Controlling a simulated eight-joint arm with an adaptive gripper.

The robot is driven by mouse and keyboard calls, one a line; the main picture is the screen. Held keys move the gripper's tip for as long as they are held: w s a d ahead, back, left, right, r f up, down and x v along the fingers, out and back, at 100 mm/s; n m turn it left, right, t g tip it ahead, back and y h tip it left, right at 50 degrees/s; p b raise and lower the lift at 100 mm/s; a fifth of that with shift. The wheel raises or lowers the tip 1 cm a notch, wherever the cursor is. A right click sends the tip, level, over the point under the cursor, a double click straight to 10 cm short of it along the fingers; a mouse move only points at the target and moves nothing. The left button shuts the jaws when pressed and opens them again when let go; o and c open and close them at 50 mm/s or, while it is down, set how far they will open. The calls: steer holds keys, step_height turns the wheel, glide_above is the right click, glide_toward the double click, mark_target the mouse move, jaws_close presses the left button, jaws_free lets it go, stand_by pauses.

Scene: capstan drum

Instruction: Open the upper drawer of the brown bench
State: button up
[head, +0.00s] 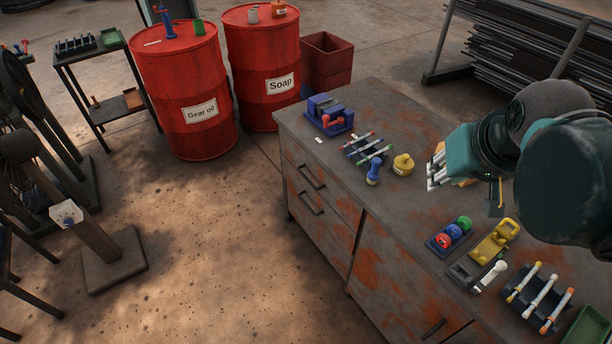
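The brown bench (385,240) is a rusty grey-brown workbench running from the centre to the lower right in the head view. Its upper drawer (334,194) is at the left end of the front, just under the top, with a dark bar handle (312,177). The drawer looks shut. A second handle (310,204) sits on the drawer below it. My gripper (436,168) appears as pale finger-like parts above the bench top, at the end of my teal arm. It is well right of the drawer handle and apart from it. Its fingertips are unclear.
On the bench top are a blue vise (329,114), a screwdriver rack (368,147), a yellow pot (403,164), a blue-handled tool (373,172) and a yellow plane (494,240). Red drums (185,95) stand behind left. The floor (220,235) before the drawers is clear.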

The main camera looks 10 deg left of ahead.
steer(key=w+a+r+n+g, duration=0.15)
steer(key=w+a+r, duration=0.25)
steer(key=w+a, duration=0.45)
steer(key=n+g+h+p, duration=0.1)
steer(key=n+g+h, duration=0.15)
steer(key=n, duration=0.45)
glide_above(307, 178)
steer(key=s+a, duration=0.1)
step_height(307, 178, down, 8)
step_height(307, 178, down, 31)
steer(key=shift+s+a+g+y, duration=0.2)
steer(key=shift+g+y, duration=0.1)
steer(key=shift+y, duration=0.05)
steer(key=shift+r+m, duration=0.1)
steer(key=shift+m, duration=0.15)
steer(key=shift+w+d+f+b, duration=0.2)
steer(key=shift+f+b, duration=0.1)
steer(key=shift+f, duration=0.95)
steer(key=shift+w+d+f+b, duration=0.15)
steer(key=shift+f+b, duration=0.1)
steer(key=shift+f, duration=1.05)
steer(key=shift+w+d+f+b, duration=0.2)
steer(key=shift+f+b, duration=0.1)
steer(key=shift+f, duration=0.95)
